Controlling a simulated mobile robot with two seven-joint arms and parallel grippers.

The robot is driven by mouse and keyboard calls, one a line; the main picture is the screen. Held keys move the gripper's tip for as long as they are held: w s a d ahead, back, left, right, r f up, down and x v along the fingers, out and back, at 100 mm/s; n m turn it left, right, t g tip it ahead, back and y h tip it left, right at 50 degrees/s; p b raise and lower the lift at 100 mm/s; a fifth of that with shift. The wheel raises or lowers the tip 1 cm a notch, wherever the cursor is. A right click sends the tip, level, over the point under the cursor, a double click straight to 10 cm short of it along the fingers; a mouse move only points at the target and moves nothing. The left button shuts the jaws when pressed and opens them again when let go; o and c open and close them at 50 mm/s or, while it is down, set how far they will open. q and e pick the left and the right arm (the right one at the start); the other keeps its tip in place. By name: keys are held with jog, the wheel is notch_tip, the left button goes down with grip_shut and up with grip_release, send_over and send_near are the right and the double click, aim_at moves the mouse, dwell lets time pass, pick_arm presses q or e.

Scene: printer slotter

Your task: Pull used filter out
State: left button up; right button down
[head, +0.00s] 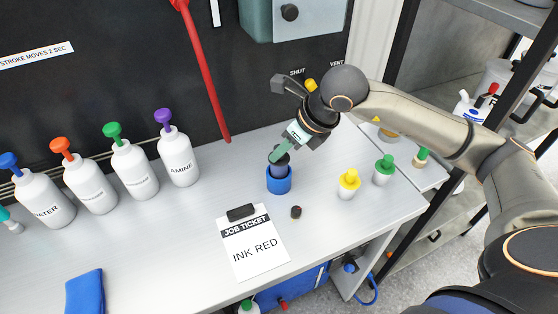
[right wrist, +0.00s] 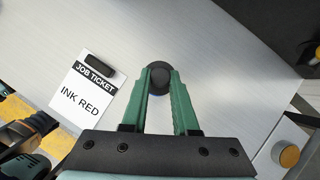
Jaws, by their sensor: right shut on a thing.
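My right gripper (head: 280,150) points down over a blue cup-shaped holder (head: 279,182) on the bench. Its green fingers are shut on the dark top of a grey cylinder, which looks like the used filter (head: 282,166). The cylinder's grey side shows above the holder's rim; its lower end is hidden, so I cannot tell how deep it sits. In the right wrist view the filter's round black top (right wrist: 160,75) is between the fingertips of the right gripper (right wrist: 161,82). My left gripper is not clearly visible.
A job ticket clipboard (head: 255,247) and a small dark cap (head: 296,212) lie in front. Yellow-topped (head: 348,185) and green-topped (head: 383,171) bottles stand right. A red lever (head: 205,75) hangs behind. A blue cloth (head: 85,291) lies front left.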

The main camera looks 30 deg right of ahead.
jog(key=shift+r+p, duration=1.4)
jog(key=shift+r, duration=1)
jog(key=s+a+f+m+g+y, duration=0.1)
jog(key=a+m, duration=0.4)
jog(key=a, duration=0.8)
jog(key=s+a+f+m+g+y+p, duration=0.1)
jog(key=a+f+m+g+y, duration=0.2)
jog(key=a, duration=1.1)
jog(key=s+a+f+m+g+y, duration=0.1)
jog(key=a+m+g, duration=0.5)
jog(key=a, duration=0.8)
jog(key=shift+s+a+f+m+y, duration=0.1)
jog(key=shift+a+f+m+y, duration=0.05)
jog(key=shift+f+m+y, duration=0.2)
jog(key=shift+s+a+f+m+y, duration=0.1)
jog(key=shift+f+m+y, duration=0.15)
jog(key=shift+m, duration=0.2)
jog(key=a, duration=0.1)
jog(key=a+m+y+b, duration=0.1)
jog(key=a, duration=0.1)
jog(key=a+f+m+b, duration=0.1)
jog(key=shift+s+a+g+y, duration=0.2)
jog(key=shift+a+g+y, duration=0.1)
jog(key=shift+a+g, duration=0.1)
notch_tip(320, 180, down, 2)
jog(key=shift+a+b, duration=0.1)
jog(key=shift+b, duration=0.9)
jog(key=shift+f+b, duration=0.4)
jog(key=shift+f, duration=0.25)
